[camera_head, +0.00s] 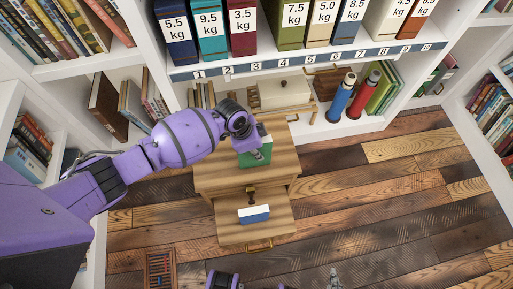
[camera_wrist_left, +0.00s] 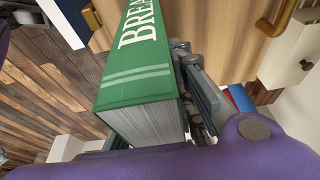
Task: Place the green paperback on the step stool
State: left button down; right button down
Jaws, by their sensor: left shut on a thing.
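The green paperback (camera_head: 262,155) is held in my left gripper (camera_head: 250,146), above the wooden two-level piece that looks like the step stool (camera_head: 212,182). In the left wrist view the green paperback (camera_wrist_left: 137,75) shows its green spine with white lettering and its pale page edges. The fingers of my left gripper (camera_wrist_left: 190,75) are shut on it. From above, I cannot tell whether the book touches the top surface.
A blue book (camera_head: 255,214) lies on the lower level of the wooden piece. Shelves with numbered, weight-labelled binders (camera_head: 240,28) stand behind. A blue bottle (camera_head: 341,98) and a red bottle (camera_head: 365,95) stand at back right. The plank floor (camera_head: 390,190) is clear at right.

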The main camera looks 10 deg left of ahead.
pick_arm(q)
jog(key=shift+f, duration=0.15)
jog(key=c, duration=1.5)
grip_release()
jog(key=p+v, duration=0.2)
jog(key=v, duration=0.9)
jog(key=shift+s+r, duration=0.1)
jog(key=shift+r, duration=0.25)
jog(key=shift+a+r, duration=0.15)
jog(key=shift+r, duration=0.2)
